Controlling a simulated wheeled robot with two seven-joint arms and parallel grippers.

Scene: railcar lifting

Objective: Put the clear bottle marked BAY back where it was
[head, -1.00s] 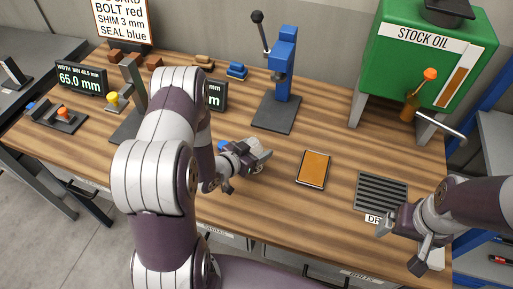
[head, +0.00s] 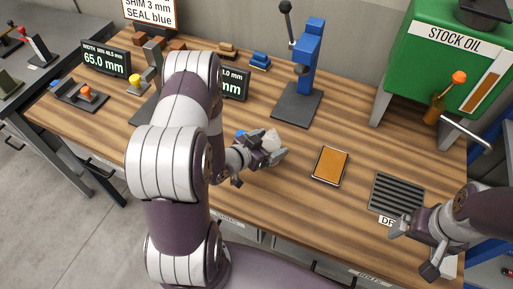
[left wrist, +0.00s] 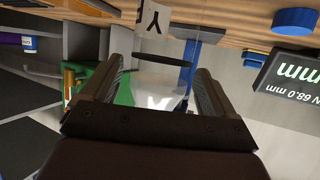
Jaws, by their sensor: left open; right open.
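A clear bottle (head: 272,140) stands or is held at the tips of my left gripper (head: 272,154), partly hidden by it. In the left wrist view, a clear, whitish body (left wrist: 160,88) shows between the two spread fingers of my left gripper (left wrist: 155,88). Whether the fingers touch the bottle I cannot tell. My right gripper (head: 418,248) is open and empty at the front right, beside the dark drain grid.
An orange tray (head: 330,166) lies right of my left gripper. The drain grid (head: 397,193) is further right. A blue press (head: 308,60) and the green stock oil tank (head: 440,55) stand behind. A width display (head: 235,84) is behind my left arm. Wood between is bare.

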